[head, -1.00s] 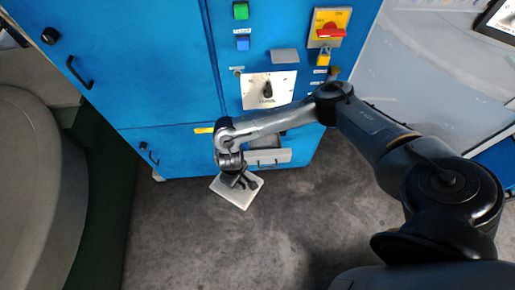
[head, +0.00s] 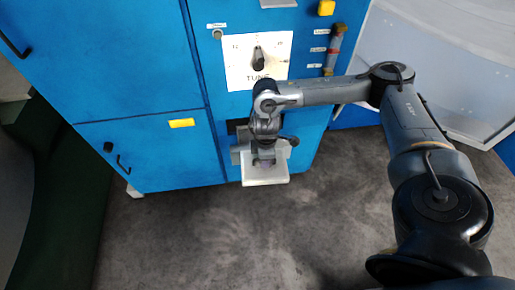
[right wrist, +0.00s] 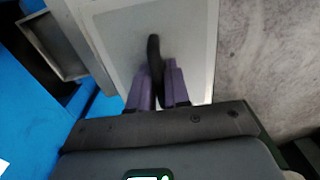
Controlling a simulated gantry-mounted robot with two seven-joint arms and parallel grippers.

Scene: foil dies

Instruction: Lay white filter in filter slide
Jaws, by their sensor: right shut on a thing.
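The white filter (head: 266,181) is a flat pale square plate, held level in front of the blue machine. In the right wrist view the filter (right wrist: 190,30) shows a grey face with a lighter border and a black upright handle (right wrist: 155,60). My right gripper (head: 264,160) is shut on this handle; its purple fingers (right wrist: 160,88) stand on both sides of it. The grey filter slide (head: 240,156) sticks out of the machine, partly hidden behind the filter and gripper. In the right wrist view the slide (right wrist: 55,72) lies left of the filter. I cannot tell whether they touch. My left gripper is not in view.
The blue machine (head: 150,160) has a tuning knob (head: 258,58) above the slide and a door handle (head: 123,165) at left. A tall pale panel (head: 450,70) stands at right. The grey floor (head: 200,240) in front is clear.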

